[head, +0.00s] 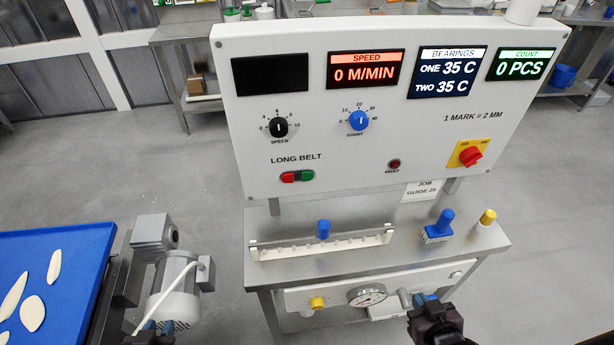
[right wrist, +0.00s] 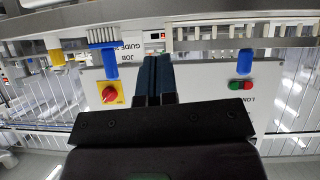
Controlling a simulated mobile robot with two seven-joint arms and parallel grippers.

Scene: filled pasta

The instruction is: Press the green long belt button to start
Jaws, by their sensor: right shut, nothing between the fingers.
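The green long belt button (head: 307,175) is on the white control panel (head: 330,215), beside the red button (head: 289,177) and under the LONG BELT label. In the right wrist view the panel is upside down, with the green button (right wrist: 235,85) right of my fingers. My right gripper (head: 427,298) is low in front of the bench, below and right of the buttons and apart from them. Its fingers (right wrist: 153,75) are shut and empty. My left gripper (head: 158,327) shows only partly at the bottom left edge; its jaws are unclear.
A steel bench (head: 350,262) stands below the panel, holding a white comb-like rail (head: 320,246), a blue-handled brush (head: 439,227) and a yellow-capped item (head: 487,218). A gauge (head: 367,294) is under it. A motor (head: 180,285) and blue tray (head: 75,245) are at left. A red rotary switch (head: 470,156) is at right.

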